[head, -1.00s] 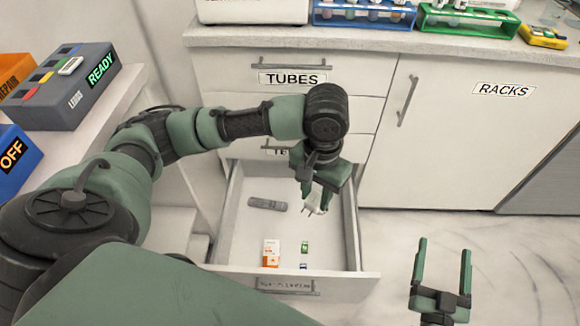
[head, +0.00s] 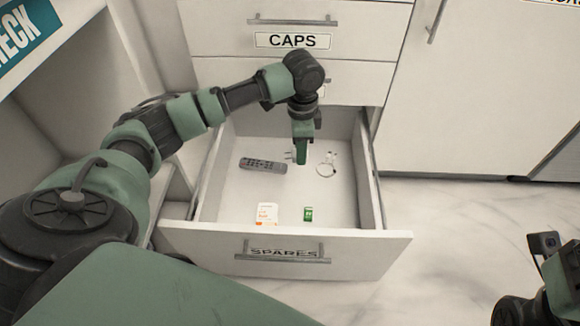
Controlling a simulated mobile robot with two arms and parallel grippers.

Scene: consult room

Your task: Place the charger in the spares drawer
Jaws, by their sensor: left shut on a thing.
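The spares drawer (head: 285,255), labelled SPARES, stands open at the bottom of the white cabinet. My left gripper (head: 302,152) is inside its outline, above the drawer floor, pointing down. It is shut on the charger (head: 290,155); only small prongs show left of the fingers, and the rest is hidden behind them. I cannot tell whether the charger touches the drawer floor. My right gripper (head: 548,258) is partly in view at the lower right edge, away from the drawer; its opening cannot be made out.
In the drawer lie a dark remote (head: 263,164), a white and orange box (head: 266,213), a small green item (head: 308,214) and a white looped cable (head: 327,166). A closed drawer labelled CAPS (head: 293,41) is above. Free floor shows at right.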

